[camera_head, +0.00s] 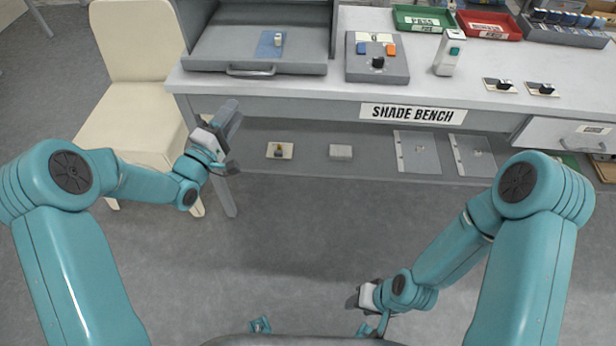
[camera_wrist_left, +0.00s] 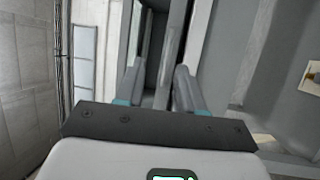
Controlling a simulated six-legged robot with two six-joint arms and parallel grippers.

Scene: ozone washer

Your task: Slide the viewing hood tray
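The viewing hood tray (camera_head: 215,58) is a grey slab at the base of the grey hood at the bench's back left. A bar handle (camera_head: 250,72) runs along its front edge. A blue card with a small pale piece (camera_head: 278,40) lies on the tray. My left gripper (camera_head: 236,140) is open and empty, in front of the bench's left end, below the handle and apart from it. Its two fingers show spread in the left wrist view (camera_wrist_left: 158,88). My right gripper (camera_head: 354,300) is low over the floor, far from the tray; its fingers are hard to make out.
A cream chair (camera_head: 130,110) stands left of the bench. A grey control box (camera_head: 377,65) with coloured buttons sits right of the tray. Green (camera_head: 424,18) and red (camera_head: 490,24) bins are farther right. A lower shelf (camera_head: 320,170) holds small items. Floor before the bench is clear.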

